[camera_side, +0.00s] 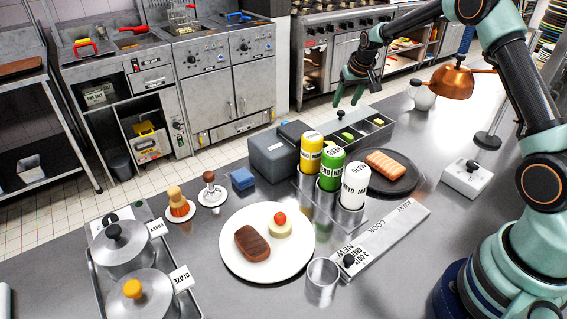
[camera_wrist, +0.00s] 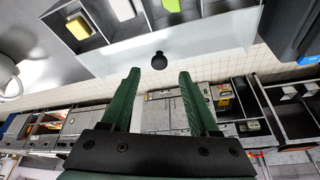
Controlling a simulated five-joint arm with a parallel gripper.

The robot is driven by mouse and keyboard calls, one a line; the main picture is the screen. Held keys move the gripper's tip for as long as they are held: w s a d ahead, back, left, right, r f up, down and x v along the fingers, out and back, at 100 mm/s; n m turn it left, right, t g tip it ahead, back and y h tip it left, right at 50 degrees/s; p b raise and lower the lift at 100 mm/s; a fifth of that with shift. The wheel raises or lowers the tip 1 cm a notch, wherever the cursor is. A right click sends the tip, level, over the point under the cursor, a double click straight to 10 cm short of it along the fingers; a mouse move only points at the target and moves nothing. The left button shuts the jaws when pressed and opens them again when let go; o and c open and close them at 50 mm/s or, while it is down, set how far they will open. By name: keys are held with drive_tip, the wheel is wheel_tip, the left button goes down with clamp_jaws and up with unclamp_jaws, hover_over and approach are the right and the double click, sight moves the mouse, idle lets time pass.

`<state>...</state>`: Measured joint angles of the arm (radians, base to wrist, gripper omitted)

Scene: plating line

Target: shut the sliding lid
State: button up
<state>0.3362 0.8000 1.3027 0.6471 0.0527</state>
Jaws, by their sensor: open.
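The compartment box (camera_side: 393,138) stands at the back of the counter, with its compartments uncovered and green and yellow pieces inside. In the wrist view, the lid (camera_wrist: 215,38) looks like a pale panel along the box's far side. It carries a black knob (camera_wrist: 159,60), which also shows in the side view (camera_side: 374,114).
A grey box (camera_side: 275,154) with a dark top stands left of the compartment box. Yellow, green (camera_side: 330,168) and white bottles stand in front. A dark plate (camera_side: 408,182) with a salmon-coloured fillet and a copper lamp (camera_side: 452,82) are to the right.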

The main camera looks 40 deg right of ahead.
sight(341, 112)
drive_tip(key=shift+x, duration=2)
clamp_jaws()
